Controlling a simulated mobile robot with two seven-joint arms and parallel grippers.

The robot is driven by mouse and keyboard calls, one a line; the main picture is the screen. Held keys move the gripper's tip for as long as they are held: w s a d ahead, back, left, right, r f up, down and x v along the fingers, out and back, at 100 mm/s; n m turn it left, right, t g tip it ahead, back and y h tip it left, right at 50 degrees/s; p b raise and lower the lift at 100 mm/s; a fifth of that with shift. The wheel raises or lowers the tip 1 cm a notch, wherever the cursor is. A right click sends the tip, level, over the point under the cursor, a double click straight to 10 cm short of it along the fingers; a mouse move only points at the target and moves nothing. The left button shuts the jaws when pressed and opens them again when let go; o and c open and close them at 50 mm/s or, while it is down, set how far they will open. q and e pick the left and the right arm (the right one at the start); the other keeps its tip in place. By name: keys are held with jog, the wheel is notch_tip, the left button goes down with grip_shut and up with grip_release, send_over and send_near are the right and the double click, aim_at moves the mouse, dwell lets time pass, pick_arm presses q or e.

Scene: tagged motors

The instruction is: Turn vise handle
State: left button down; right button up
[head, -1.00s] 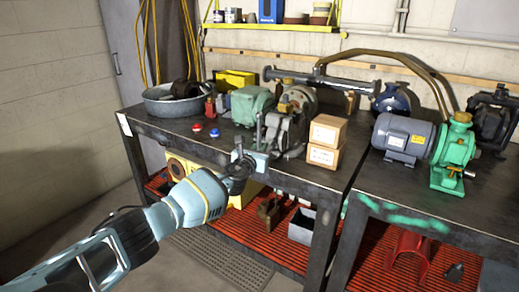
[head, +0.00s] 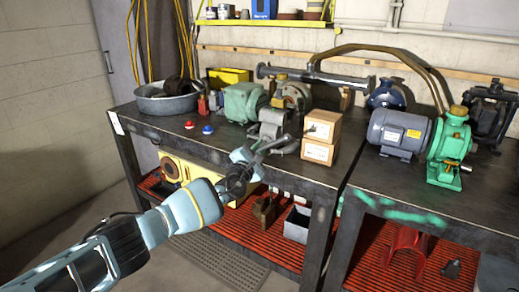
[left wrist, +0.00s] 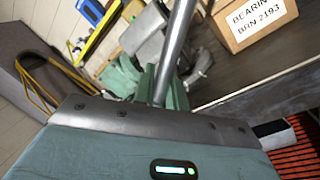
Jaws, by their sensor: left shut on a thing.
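The grey bench vise (head: 272,128) stands at the front edge of the left workbench. Its handle (head: 274,142) is a grey bar that slants up to the right from my gripper. My left gripper (head: 250,157) is shut on the handle, in front of the bench edge. In the left wrist view the handle (left wrist: 175,50) is a smooth metal rod running up from behind the gripper's edge. My right gripper is not in view.
Two stacked bearing boxes (head: 321,136) stand just right of the vise. Green and grey machines (head: 243,101) sit behind it. A red button (head: 189,125) and a blue button (head: 207,129) lie to its left. A grey motor (head: 398,133) is on the right bench.

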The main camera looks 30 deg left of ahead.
pick_arm(q)
jog(key=shift+s+f+m+h, duration=0.1)
jog(key=shift+f+m+h, duration=0.35)
jog(key=shift+m, duration=0.85)
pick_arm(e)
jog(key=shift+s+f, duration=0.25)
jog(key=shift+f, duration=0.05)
pick_arm(q)
jog(key=shift+d+f, duration=0.1)
jog(key=shift+f, duration=0.05)
jog(key=c, duration=1.8)
grip_release()
jog(key=o, duration=0.4)
jog(key=shift+s+r, duration=0.25)
jog(key=shift+r, duration=0.1)
jog(key=shift+c, duration=0.2)
jog(key=shift+w, duration=0.1)
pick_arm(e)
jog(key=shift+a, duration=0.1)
